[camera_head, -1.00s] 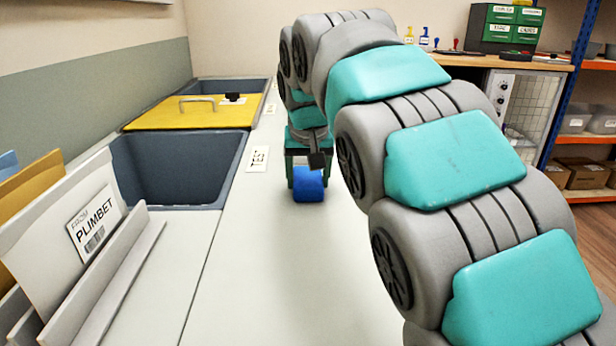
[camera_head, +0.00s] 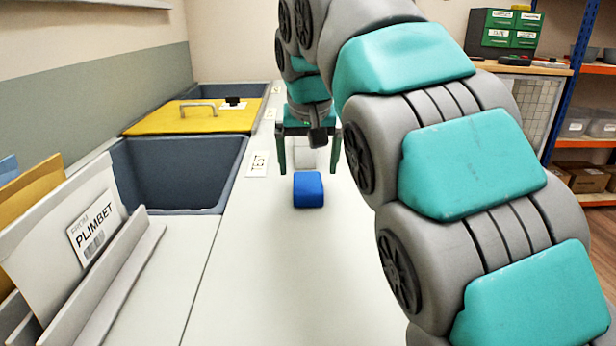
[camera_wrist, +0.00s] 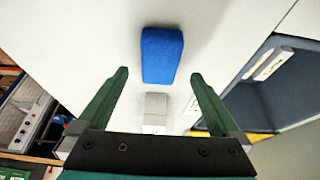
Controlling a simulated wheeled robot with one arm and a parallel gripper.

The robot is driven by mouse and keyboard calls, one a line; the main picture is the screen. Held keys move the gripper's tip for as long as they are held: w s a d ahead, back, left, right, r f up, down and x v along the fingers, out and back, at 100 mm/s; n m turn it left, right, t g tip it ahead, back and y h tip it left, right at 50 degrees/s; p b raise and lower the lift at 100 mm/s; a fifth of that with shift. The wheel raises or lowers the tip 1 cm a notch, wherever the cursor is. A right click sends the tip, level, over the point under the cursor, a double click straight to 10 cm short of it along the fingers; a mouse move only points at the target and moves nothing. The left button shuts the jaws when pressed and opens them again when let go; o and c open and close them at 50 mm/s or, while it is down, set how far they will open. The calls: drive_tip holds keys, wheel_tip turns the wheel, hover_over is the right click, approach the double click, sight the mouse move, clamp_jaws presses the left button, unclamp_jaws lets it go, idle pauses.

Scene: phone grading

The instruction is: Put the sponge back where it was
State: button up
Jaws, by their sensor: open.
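The blue sponge (camera_head: 308,191) stands alone on the white counter (camera_head: 270,270). My gripper (camera_head: 308,162) is open and empty, just beyond and above the sponge in the head view. In the wrist view the sponge (camera_wrist: 162,56) lies ahead of the open green fingertips, apart from them, and my gripper (camera_wrist: 159,75) has clear space between its fingers. A small pale grey block (camera_wrist: 156,108) shows between the fingers there. It is partly hidden by my gripper in the head view.
An open dark bin (camera_head: 180,170) stands left of the sponge, with a yellow lid (camera_head: 190,117) behind it. A TEST label (camera_head: 258,164) lies on the counter between bin and sponge. An envelope rack (camera_head: 110,270) is front left. The counter in front is clear.

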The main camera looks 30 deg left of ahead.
drive_tip(key=v, duration=0.6)
drive_tip(key=shift+s+r+p, duration=0.2)
drive_tip(key=shift+r+p, duration=0.05)
drive_tip(key=shift+p, duration=0.2)
drive_tip(key=shift+d, duration=0.1)
